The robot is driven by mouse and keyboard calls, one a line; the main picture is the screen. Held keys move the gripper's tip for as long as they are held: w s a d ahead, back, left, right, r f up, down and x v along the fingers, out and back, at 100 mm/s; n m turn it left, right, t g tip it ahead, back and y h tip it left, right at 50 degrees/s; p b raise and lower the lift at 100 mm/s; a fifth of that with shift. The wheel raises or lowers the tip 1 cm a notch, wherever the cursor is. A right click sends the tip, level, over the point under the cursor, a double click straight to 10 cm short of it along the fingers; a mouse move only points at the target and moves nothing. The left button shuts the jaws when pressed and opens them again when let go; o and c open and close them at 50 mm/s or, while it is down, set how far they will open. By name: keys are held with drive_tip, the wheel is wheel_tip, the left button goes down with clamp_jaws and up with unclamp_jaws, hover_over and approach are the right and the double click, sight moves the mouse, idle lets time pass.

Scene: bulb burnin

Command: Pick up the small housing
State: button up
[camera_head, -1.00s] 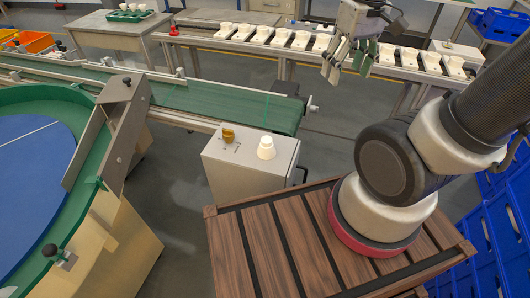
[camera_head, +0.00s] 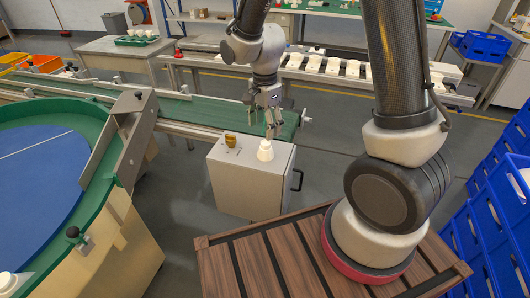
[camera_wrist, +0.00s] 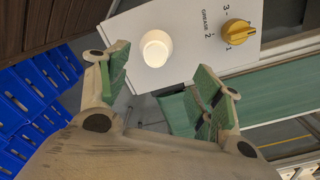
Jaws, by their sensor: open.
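A small white tapered housing (camera_head: 265,151) stands upright on top of a grey box (camera_head: 240,180). In the wrist view the housing (camera_wrist: 156,48) shows from above as a bright round shape on the pale box top (camera_wrist: 185,30). My gripper (camera_head: 267,122) hangs above the housing, with its fingers pointing down. In the wrist view my gripper (camera_wrist: 162,72) is open and empty, its green pads apart. The housing lies between and just beyond the fingertips there. The frames show no clear contact.
A yellow knob (camera_wrist: 236,32) with printed marks sits on the box top beside the housing. A green conveyor (camera_head: 200,112) runs behind the box. A rail (camera_head: 340,82) with several white pieces lies farther back. Blue crates (camera_head: 500,190) stand at right.

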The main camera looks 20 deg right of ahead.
sight(266, 143)
drive_tip(key=f, duration=0.6)
drive_tip(key=shift+s+f, duration=0.4)
drive_tip(key=c, duration=0.9)
